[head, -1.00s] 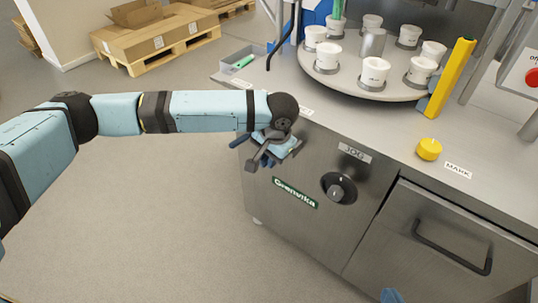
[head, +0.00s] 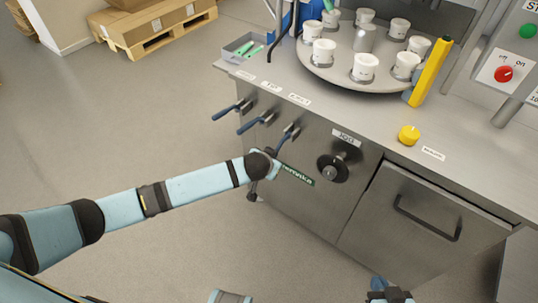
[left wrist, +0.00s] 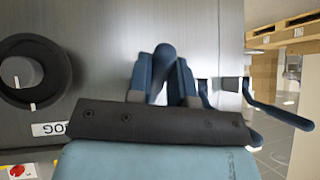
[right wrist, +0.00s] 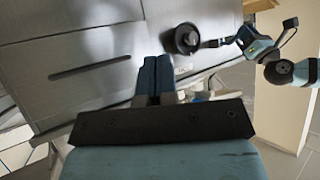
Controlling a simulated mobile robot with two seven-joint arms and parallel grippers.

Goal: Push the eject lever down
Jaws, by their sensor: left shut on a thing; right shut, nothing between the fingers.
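Three blue-handled levers stick out of the steel cabinet front. The rightmost, under a small label that seems to read EJECT, is the eject lever (head: 289,134). It slants more steeply down than the other two. My left gripper (head: 274,160) is at its lower end, with the fingers closed around the handle. In the left wrist view the dark blue handle (left wrist: 164,60) stands between the two fingers (left wrist: 163,82). My right gripper (head: 390,292) is low at the bottom edge of the head view. In the right wrist view its fingers (right wrist: 155,78) are shut and empty.
The other levers, left (head: 228,111) and middle (head: 254,123), are close beside my left gripper. A black knob (head: 333,168) is to its right, and a drawer handle (head: 428,218) further right. A turntable (head: 340,74) with white cups stands on top. The floor in front is clear.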

